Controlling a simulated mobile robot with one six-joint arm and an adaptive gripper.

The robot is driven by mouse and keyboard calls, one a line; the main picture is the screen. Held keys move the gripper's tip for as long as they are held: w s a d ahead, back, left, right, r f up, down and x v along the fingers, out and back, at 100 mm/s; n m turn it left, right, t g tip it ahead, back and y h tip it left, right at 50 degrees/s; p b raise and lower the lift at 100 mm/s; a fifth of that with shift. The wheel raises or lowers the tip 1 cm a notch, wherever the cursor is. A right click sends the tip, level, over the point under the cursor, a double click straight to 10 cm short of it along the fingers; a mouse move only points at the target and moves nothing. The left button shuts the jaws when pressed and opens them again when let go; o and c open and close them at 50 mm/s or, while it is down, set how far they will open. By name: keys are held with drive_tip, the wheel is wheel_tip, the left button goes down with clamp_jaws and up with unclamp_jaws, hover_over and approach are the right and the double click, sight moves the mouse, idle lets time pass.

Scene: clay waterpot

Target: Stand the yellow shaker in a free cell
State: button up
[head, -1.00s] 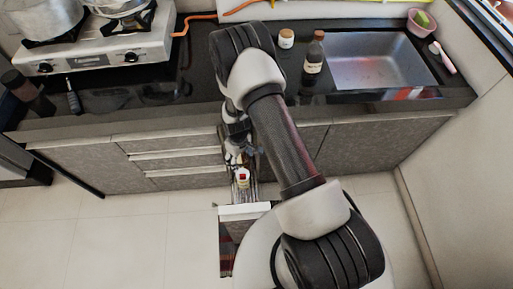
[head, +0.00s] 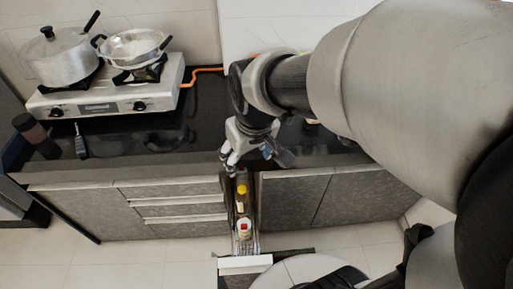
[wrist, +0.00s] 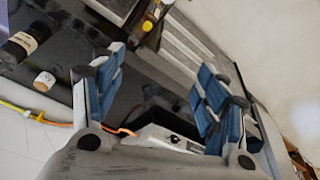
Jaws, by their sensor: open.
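The yellow shaker (head: 241,191) stands in the narrow pull-out rack (head: 257,240) below the counter's front edge. It shows at the top of the wrist view (wrist: 147,23). A white bottle with red and yellow on it (head: 244,230) stands nearer the rack's front. My gripper (head: 255,160) is at the counter's front edge, above and behind the shaker and apart from it. In the wrist view my gripper's blue-padded fingers (wrist: 160,98) are spread wide with nothing between them. The rack's cell dividers are too small to make out.
A stove (head: 110,97) with a lidded pot (head: 60,57) and a pan (head: 133,46) stands at the left. A dark bottle (wrist: 25,42) and a small white-labelled jar (wrist: 44,81) stand on the counter. Cabinet fronts (head: 180,211) flank the rack. The floor at left is clear.

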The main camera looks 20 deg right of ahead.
drive_tip(key=s+r+m+t, duration=0.1)
drive_tip(key=s+r, duration=0.4)
drive_tip(key=s, duration=0.8)
drive_tip(key=shift+s+m, duration=0.25)
drive_tip(key=shift+m, duration=0.05)
drive_tip(key=shift+r, duration=0.15)
idle(0.5)
